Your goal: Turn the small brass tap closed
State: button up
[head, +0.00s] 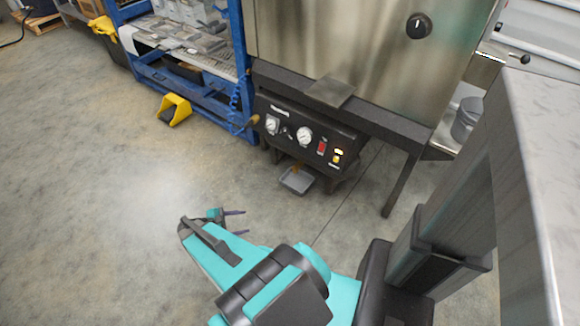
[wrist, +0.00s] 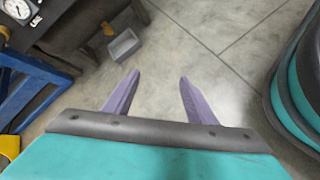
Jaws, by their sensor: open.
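A small brass-coloured piece that looks like the tap (head: 298,165) sits low under the black control box, just above a grey tray. It also shows in the wrist view (wrist: 108,29) at the upper left, small and partly in shadow. I cannot tell how its handle is turned. My gripper (head: 240,222) is open and empty, out over the bare floor in front of and left of the tap, well apart from it. In the wrist view its two purple fingers (wrist: 159,77) are spread with only floor between them.
The control box (head: 305,137) with gauges and lit switches hangs under the steel hopper (head: 345,45). The grey tray (head: 296,180) stands below. A tan knob (head: 255,120) sticks out at the box's left. A blue rack (head: 200,85) and yellow block (head: 174,109) stand left. The floor ahead is clear.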

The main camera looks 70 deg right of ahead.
jog(key=s+a+r+m+y+p, duration=0.1)
jog(key=s+a+r+y+p, duration=0.1)
jog(key=a+r+p, duration=0.6)
jog(key=s+a+r+m+y+p, duration=0.2)
jog(key=a+r+p, duration=0.6)
jog(key=a, duration=0.7)
jog(key=s+a+r+m+y+p, duration=0.2)
jog(key=s+a+r+y+p, duration=0.1)
jog(key=a+r+p, duration=0.6)
jog(key=a+y, duration=0.1)
jog(key=a, duration=0.2)
jog(key=shift+s+a+g+y, duration=0.25)
jog(key=shift+a+g+y, duration=0.05)
jog(key=shift+a+y, duration=0.1)
